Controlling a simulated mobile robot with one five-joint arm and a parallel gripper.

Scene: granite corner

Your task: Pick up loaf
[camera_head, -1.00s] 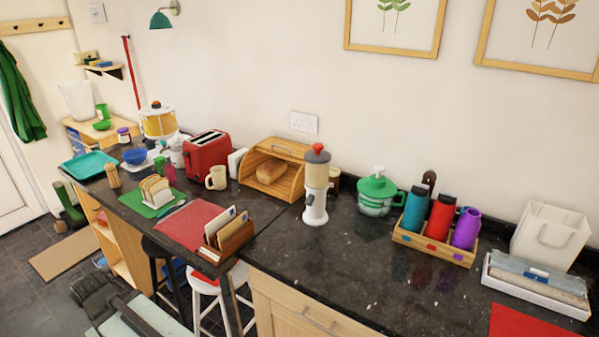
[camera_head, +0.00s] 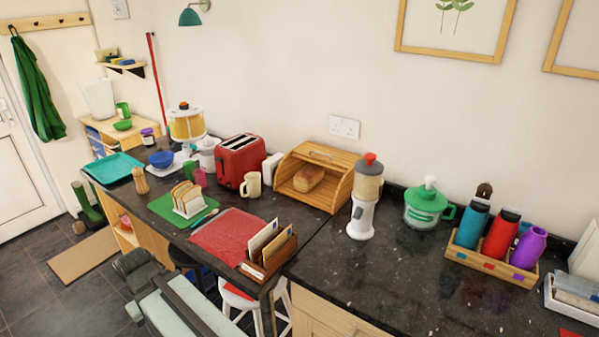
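A brown loaf (camera_head: 309,178) lies inside an open wooden bread bin (camera_head: 330,198) on the dark counter, against the wall. The bin's slatted front is up, so the loaf shows through the opening. Sliced bread stands upright in a white rack (camera_head: 190,205) on a green mat further left. My arm shows at the lower left, below the counter's front edge and well apart from the loaf. The fingers of my gripper cannot be made out.
A letter holder (camera_head: 268,258) and a red mat (camera_head: 228,236) lie in front. Bare counter lies between bin and letter holder.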

